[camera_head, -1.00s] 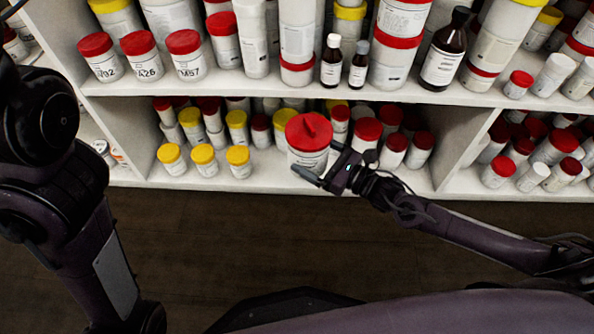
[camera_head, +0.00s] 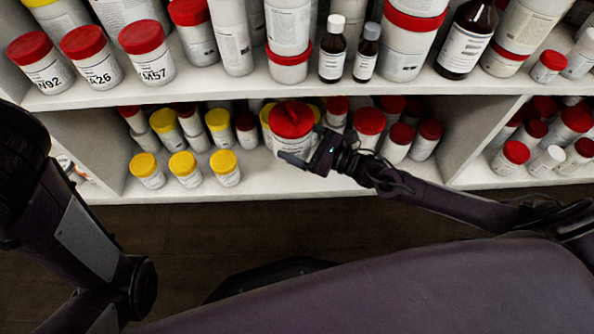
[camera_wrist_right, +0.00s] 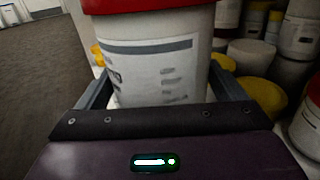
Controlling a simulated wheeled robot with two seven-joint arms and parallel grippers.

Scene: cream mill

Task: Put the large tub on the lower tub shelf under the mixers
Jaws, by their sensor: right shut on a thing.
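The large tub (camera_head: 291,127) is white with a red lid and a printed label. In the head view it is at the lower shelf (camera_head: 265,184), near the shelf's front edge. My right gripper (camera_head: 304,157) is shut on it from the front. In the right wrist view the tub (camera_wrist_right: 158,70) stands upright between the two fingers (camera_wrist_right: 160,92). Whether its base touches the shelf is hidden by the gripper. My left arm shows at the left edge of the head view; its gripper is out of view.
Yellow-lidded tubs (camera_head: 184,169) stand left of the large tub on the lower shelf. Red-lidded tubs (camera_head: 398,143) stand to its right. The upper shelf (camera_head: 215,89) overhangs, carrying tubs and brown bottles (camera_head: 332,50). Some bare shelf lies between the yellow-lidded tubs and the large tub.

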